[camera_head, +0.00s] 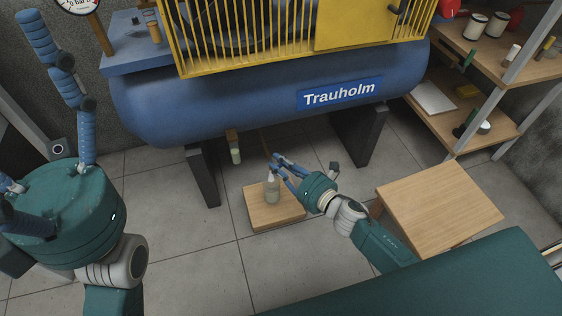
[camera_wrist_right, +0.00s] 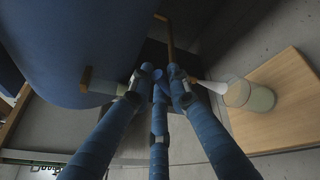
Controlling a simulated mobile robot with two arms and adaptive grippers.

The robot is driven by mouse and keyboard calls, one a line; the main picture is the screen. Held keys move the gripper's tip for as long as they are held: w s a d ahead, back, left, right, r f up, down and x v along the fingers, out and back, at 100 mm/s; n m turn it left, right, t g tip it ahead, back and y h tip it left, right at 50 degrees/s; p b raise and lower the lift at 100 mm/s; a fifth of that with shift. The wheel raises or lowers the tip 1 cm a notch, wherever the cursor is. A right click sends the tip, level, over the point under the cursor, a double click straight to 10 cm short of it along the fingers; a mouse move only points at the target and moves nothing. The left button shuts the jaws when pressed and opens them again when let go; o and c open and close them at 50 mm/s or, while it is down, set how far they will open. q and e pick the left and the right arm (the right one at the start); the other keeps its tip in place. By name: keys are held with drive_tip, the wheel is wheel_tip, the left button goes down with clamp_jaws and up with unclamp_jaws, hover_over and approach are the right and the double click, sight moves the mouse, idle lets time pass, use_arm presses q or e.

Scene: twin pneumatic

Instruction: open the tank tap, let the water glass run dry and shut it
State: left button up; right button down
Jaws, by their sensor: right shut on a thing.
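The blue tank (camera_head: 250,105) bears a Trauholm label. A brass pipe (camera_head: 265,141) drops from its underside to my right gripper (camera_head: 277,162). In the wrist view the pipe (camera_wrist_right: 169,35) ends at the blue fingertips (camera_wrist_right: 160,78), which are shut on what looks like the tank tap, mostly hidden by them. A small water glass (camera_head: 236,155) hangs under the tank on a brass fitting, left of the gripper; its water level is too small to read. My left gripper (camera_head: 25,110) is raised at the left, fingers spread, partly outside the picture.
A clear bottle (camera_head: 272,188) stands on a low wooden board (camera_head: 285,214) below my right gripper. A wooden stool (camera_head: 440,203) is at the right. Dark tank legs (camera_head: 203,178) flank the space. Shelves (camera_head: 480,115) with jars stand at the back right.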

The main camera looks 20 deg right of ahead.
drive_tip(key=shift+d, duration=0.1)
drive_tip(key=c, duration=1.6)
unclamp_jaws()
drive_tip(key=shift+c, duration=0.2)
drive_tip(key=v, duration=1.2)
